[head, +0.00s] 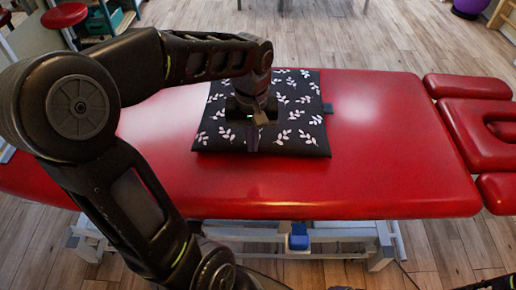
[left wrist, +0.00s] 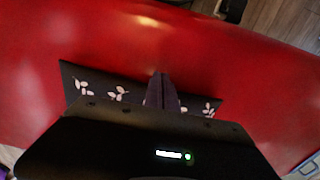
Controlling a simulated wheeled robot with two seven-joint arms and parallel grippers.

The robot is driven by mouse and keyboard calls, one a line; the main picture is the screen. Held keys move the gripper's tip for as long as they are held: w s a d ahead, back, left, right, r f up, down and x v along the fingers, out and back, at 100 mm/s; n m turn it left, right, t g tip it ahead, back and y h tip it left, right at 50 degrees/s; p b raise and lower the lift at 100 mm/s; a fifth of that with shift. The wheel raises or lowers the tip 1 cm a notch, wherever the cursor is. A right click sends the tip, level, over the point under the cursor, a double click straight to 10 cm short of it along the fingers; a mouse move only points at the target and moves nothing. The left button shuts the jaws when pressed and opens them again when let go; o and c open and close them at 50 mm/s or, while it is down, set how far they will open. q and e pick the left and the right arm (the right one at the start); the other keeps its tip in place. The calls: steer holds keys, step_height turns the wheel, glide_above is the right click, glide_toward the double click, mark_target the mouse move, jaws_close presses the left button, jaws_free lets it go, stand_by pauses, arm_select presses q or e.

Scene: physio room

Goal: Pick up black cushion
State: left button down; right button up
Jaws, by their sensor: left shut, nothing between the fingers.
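The black cushion (head: 300,125) with white leaf prints lies flat on the red treatment table (head: 400,180) in the head view. A small dark tab sticks out at its right edge. Whether the fingertips touch the cloth I cannot tell. In the left wrist view, the shut fingers (left wrist: 162,92) stand in front of the cushion (left wrist: 100,88), and the gripper body hides much of it. My right gripper is not seen.
The table's headrest (head: 485,125) with its face opening is at the right. A red stool (head: 64,15) stands at the upper left, and a purple ball (head: 468,7) lies at the upper right. The table top right of the cushion is clear.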

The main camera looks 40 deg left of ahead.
mark_target(254, 162)
arm_select(q)
step_height(254, 162, down, 10)
steer(key=shift+f+b, duration=0.15)
steer(key=shift+b, duration=0.4)
steer(key=shift+w+a+p, duration=0.3)
steer(key=shift+w+a, duration=0.45)
steer(key=shift+w, duration=0.35)
steer(key=shift+w+a, duration=0.5)
steer(key=shift+w, duration=0.05)
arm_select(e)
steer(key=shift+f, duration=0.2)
